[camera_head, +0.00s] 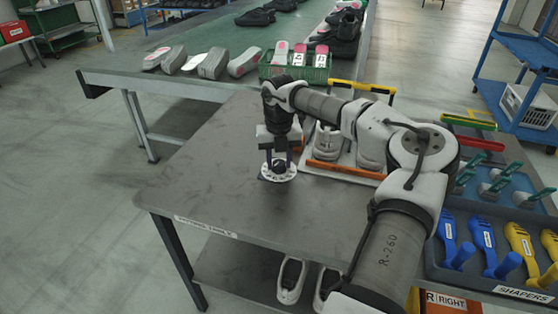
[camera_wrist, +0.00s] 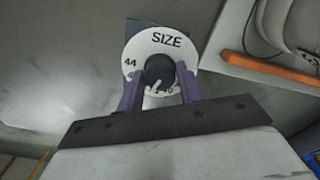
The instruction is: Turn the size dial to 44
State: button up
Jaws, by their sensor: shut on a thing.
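The size dial is a round white disc (camera_head: 266,174) with a dark knob on the grey table. In the wrist view the disc (camera_wrist: 143,47) shows the word SIZE at the top and 44 at the left. Other marks on it are partly hidden by my fingers and the knob. The dark knob (camera_wrist: 159,69) is at its centre, with a pale pointer mark toward the lower side. My gripper (camera_head: 279,164) is over the dial, pointing down. In the wrist view its two purple fingers (camera_wrist: 160,88) are on either side of the knob, shut on it.
A tray with an orange bar (camera_head: 343,172) and shoes stands right of the dial. A green crate (camera_head: 300,73) and grey shoes (camera_head: 213,64) are on the conveyor behind. Blue and yellow shapers (camera_head: 483,240) lie at the right. The table's left front is clear.

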aim_at(279, 162)
jog(key=m+b, duration=0.1)
jog(key=m, duration=0.6)
jog(key=m+b, duration=0.1)
jog(key=m, duration=0.6)
dwell(0.7)
jog(key=o, duration=1)
notch_tip(279, 162, up, 14)
